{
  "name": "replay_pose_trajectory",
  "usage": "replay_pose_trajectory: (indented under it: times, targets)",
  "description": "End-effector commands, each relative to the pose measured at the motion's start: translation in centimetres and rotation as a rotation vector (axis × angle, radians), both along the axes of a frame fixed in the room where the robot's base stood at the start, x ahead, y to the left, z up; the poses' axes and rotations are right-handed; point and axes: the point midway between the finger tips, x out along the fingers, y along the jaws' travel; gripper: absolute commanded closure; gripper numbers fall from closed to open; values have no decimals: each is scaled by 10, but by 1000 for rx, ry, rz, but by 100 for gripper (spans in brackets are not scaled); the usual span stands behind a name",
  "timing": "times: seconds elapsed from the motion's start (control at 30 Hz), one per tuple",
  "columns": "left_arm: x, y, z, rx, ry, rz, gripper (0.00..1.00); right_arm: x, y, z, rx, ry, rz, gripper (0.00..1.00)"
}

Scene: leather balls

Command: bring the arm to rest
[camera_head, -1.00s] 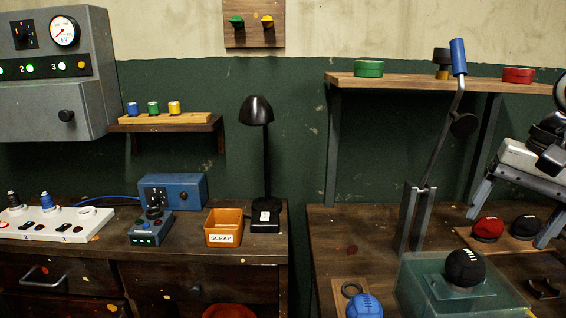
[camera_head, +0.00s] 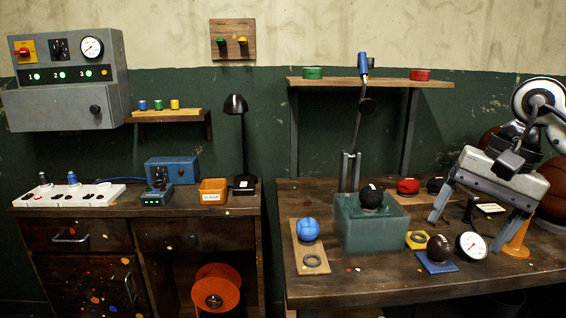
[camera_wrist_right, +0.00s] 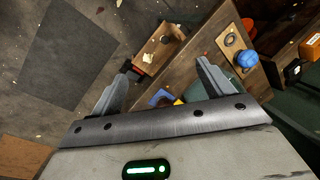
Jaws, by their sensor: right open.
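My right gripper (camera_head: 478,222) hangs at the right of the head view, its two grey fingers wide apart and pointing down over the right bench. Nothing shows between its fingers. In the wrist view the same open fingers (camera_wrist_right: 167,76) show against the bench edge and floor. My left gripper is not in view. A blue ball (camera_head: 307,229) sits on a wooden board at the bench's left. A black ball (camera_head: 372,196) rests on a green translucent block (camera_head: 375,229). A red ball (camera_head: 408,187) is behind it. A dark brown ball (camera_head: 438,248) sits on a blue mat.
A white dial gauge (camera_head: 471,246) and an orange cone (camera_head: 515,243) stand near my right gripper. A tall blue-handled lever (camera_head: 358,130) rises behind the block. Large brown balls (camera_head: 555,187) are at the far right. The bench front (camera_head: 400,279) is mostly bare.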

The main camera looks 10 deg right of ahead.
Motion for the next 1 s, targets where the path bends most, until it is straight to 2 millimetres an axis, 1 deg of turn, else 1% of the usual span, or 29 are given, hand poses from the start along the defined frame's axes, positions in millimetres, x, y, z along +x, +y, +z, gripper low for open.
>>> replay_pose_trajectory:
  times: [0.03, 0.17, 0.27, 0.37, 0.47, 0.5, 0.53, 0.57, 0.6, 0.67, 0.7, 0.77, 0.8, 0.83, 0.87, 0.9, 0.93, 0.97, 1.0]
  targets:
    - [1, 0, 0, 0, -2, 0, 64, 3, 12, -8, 38, 10, 2, 20]
    - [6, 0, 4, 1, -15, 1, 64, 8, 44, -24, 151, 33, -10, 20]
    - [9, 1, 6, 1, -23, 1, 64, 10, 73, -36, 262, 65, -29, 20]
    - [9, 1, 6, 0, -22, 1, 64, 10, 107, -50, 401, 120, -62, 20]
    - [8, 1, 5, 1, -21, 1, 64, 6, 151, -63, 593, 219, -125, 20]
    - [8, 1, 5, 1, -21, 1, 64, 2, 173, -67, 696, 285, -168, 20]
    - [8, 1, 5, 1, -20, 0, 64, -1, 191, -70, 784, 346, -209, 20]
    - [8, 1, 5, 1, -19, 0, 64, -4, 208, -71, 880, 420, -259, 20]
    - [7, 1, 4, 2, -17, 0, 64, -8, 230, -71, 1015, 536, -341, 20]
    - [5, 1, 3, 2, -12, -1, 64, -11, 255, -68, 1217, 742, -492, 20]
    - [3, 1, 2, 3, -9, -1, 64, -11, 266, -66, 1343, 895, -604, 20]
    - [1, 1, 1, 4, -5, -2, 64, -6, 274, -67, 1516, 1143, -790, 20]
    - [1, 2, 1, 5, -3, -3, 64, -1, 274, -71, 1618, 1319, -923, 20]
    - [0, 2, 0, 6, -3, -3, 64, 4, 272, -77, 1689, 1458, -1030, 20]
    - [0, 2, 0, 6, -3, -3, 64, 8, 269, -86, 1753, 1601, -1139, 20]
    - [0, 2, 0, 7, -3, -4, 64, 13, 262, -101, 1827, 1800, -1290, 20]
    - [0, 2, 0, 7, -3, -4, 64, 16, 256, -116, 1876, 1949, -1408, 20]
    - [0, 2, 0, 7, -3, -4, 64, 16, 249, -133, -1811, -1990, 1443, 20]
    - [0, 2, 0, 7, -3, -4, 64, 14, 239, -161, -1583, -1873, 1371, 20]
